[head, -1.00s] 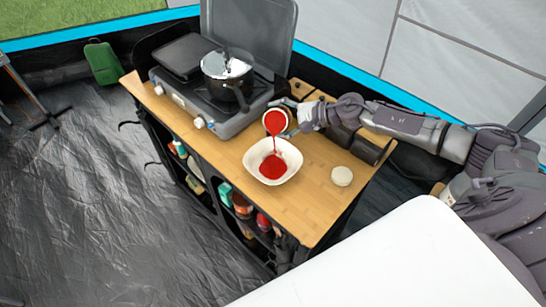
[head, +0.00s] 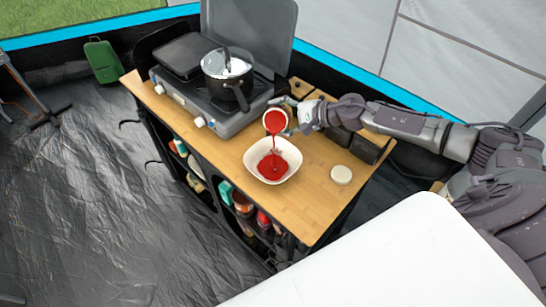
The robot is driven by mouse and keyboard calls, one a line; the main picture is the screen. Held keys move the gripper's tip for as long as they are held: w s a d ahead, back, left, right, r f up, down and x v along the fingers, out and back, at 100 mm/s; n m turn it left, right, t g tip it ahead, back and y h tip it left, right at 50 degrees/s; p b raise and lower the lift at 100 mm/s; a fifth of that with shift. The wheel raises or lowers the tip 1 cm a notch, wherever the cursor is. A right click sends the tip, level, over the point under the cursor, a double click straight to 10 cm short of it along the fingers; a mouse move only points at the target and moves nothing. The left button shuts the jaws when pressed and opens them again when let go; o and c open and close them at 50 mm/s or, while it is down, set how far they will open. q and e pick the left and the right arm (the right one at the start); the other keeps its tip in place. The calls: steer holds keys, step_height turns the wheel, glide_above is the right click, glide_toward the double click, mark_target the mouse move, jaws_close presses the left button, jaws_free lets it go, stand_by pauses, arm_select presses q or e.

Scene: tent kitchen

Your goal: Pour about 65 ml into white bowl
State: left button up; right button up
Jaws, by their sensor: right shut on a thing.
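The white bowl (head: 289,158) stands on the wooden counter and has a pool of red liquid (head: 271,166) in it. My right gripper (head: 290,116) is shut on a small white container (head: 285,113) above the bowl's back edge. The container is tilted with its mouth toward the bowl, and red liquid shows inside it. A thin red stream runs from its lip down into the bowl. The fingers are partly hidden behind the container. My left gripper is not in view.
A round white lid (head: 342,175) lies on the counter (head: 310,205) right of the bowl. A camp stove (head: 226,122) with a pot (head: 226,85) stands at the back left. Dark boxes (head: 366,148) stand at the back right. A white surface (head: 400,260) fills the front right.

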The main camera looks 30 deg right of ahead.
mark_target(273, 125)
steer(key=shift+w+d, duration=0.15)
steer(key=shift+w, duration=0.2)
stand_by(0.3)
steer(key=shift+r, duration=0.3)
steer(key=shift+m+g, duration=0.5)
steer(key=shift+m, duration=0.1)
steer(key=f+b, duration=0.3)
steer(key=f, duration=0.1)
steer(key=shift+s+b, duration=0.2)
steer(key=shift+b, duration=0.1)
steer(key=shift+w+r+m+y, duration=0.1)
steer(key=shift+r+m+y, duration=0.15)
steer(key=shift+m+y, duration=0.2)
steer(key=shift+g, duration=0.5)
steer(key=shift+r, duration=0.1)
